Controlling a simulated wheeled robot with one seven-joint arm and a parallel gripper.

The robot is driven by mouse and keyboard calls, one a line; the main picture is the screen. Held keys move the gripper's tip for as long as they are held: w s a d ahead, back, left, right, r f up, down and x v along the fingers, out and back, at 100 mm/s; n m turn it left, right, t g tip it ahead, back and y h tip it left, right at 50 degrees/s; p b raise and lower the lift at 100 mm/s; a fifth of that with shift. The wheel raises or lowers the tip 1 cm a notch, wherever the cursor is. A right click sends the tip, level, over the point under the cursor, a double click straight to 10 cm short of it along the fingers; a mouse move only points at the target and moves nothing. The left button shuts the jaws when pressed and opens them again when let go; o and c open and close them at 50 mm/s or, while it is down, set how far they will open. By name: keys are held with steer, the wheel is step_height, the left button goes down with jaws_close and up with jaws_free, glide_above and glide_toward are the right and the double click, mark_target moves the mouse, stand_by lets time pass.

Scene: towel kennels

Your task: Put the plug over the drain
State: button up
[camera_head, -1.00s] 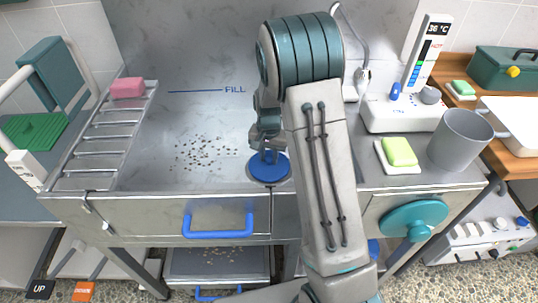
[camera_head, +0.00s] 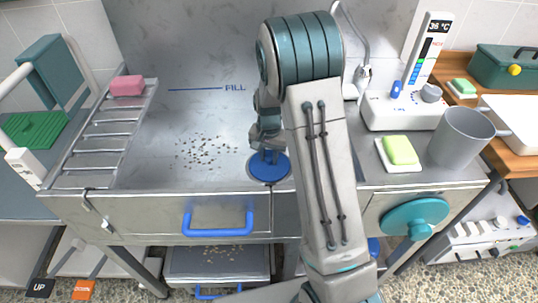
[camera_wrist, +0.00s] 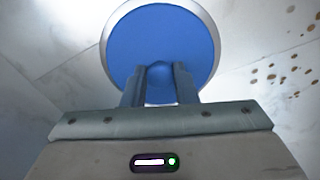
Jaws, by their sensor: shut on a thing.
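The plug is a round blue disc (camera_head: 268,167) with a pale grey rim. It is at the front right of the steel tub, left of my arm. My gripper (camera_head: 268,153) points down over it and is shut on it. In the wrist view the blue plug (camera_wrist: 160,35) fills the top middle, and the two fingers of my gripper (camera_wrist: 160,85) close together at its centre. I cannot see the drain; whatever lies under the plug is hidden. I cannot tell whether the plug touches the tub floor.
Dark specks (camera_head: 207,151) lie on the tub floor left of the plug. A slatted rack (camera_head: 103,135) with a pink sponge (camera_head: 127,86) stands at the left. A green soap (camera_head: 400,150), a grey cup (camera_head: 460,138) and a control unit (camera_head: 400,112) stand at the right.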

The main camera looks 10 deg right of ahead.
steer(key=o, duration=1.1)
step_height(320, 180, up, 14)
steer(key=shift+f+p, duration=0.1)
steer(key=shift+p, duration=0.7)
steer(key=s+r+n+t+p, duration=0.1)
steer(key=s+r+n+p, duration=0.1)
steer(key=s+r, duration=0.3)
steer(key=s+r+n+t+p, duration=0.1)
steer(key=s+r+p, duration=0.3)
steer(key=s, duration=0.7)
steer(key=s+r+n+p, duration=0.3)
steer(key=s+r, duration=0.4)
steer(key=s, duration=0.1)
steer(key=shift+s+r+t, duration=0.2)
steer(key=shift+r+t, duration=0.05)
steer(key=shift+t, duration=0.15)
